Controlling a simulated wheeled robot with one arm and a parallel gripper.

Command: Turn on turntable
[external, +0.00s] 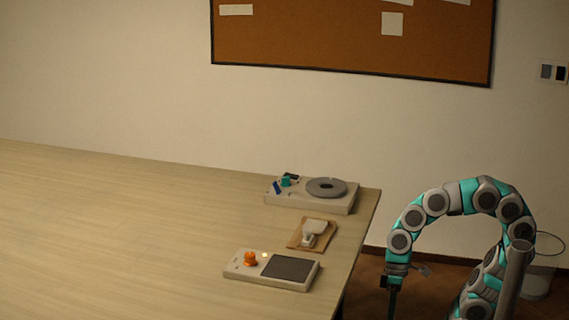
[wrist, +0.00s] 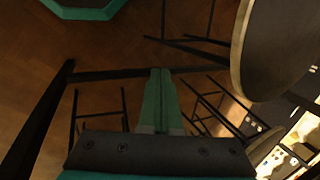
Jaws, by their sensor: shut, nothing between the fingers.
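The turntable (external: 345,204) is a pale flat box at the back right corner of the table. A grey round disc (external: 326,187) sits on its right part, and a teal knob (external: 286,182) and a blue part (external: 277,188) are on its left part. My gripper (external: 391,307) hangs pointing down off the table's right side, apart from the turntable. In the wrist view my gripper (wrist: 160,75) shows its teal fingers together, with nothing between them. The turntable cannot be made out in the wrist view.
A pale device (external: 268,282) with an orange knob (external: 250,259), a small light and a dark panel (external: 290,268) is nearest. A pale object (external: 313,229) lies on a brown board (external: 295,241) between the devices. The table's left side (external: 110,230) is clear.

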